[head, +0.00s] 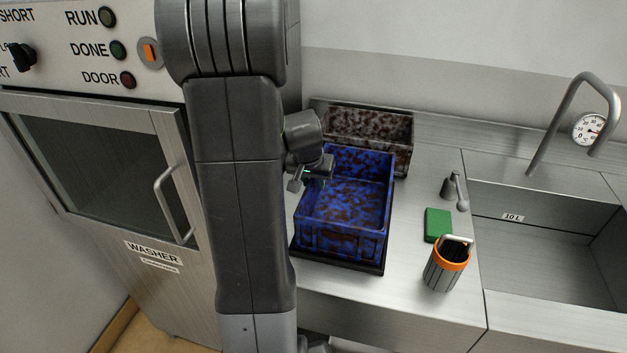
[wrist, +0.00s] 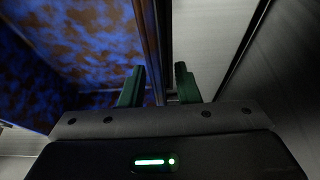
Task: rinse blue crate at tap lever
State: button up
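The blue crate (head: 342,240), mottled with brown dirt, stands on a dark tray (head: 340,263) on the counter. My gripper (head: 312,180) is at its left wall, partly hidden by my arm. In the wrist view, the crate (wrist: 85,45) is at the left, and its rim runs down between the two green fingers of my gripper (wrist: 158,86). The fingers are apart, with a gap between the rim and the right finger. The tap lever (head: 456,190) stands on the counter left of the sink (head: 545,255). The curved tap (head: 572,100) rises behind the sink.
A grey-brown dirty crate (head: 393,160) stands behind the blue one. A green sponge (head: 438,225) and an orange-rimmed cup (head: 442,270) with a handle stand between crate and sink. The washer (head: 95,165) at left has its door shut. A dial gauge (head: 590,129) is near the tap.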

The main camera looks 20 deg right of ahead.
jog(key=v, duration=1.2)
jog(key=shift+r+b, duration=0.1)
jog(key=shift+b, duration=0.2)
jog(key=shift+o, duration=0.4)
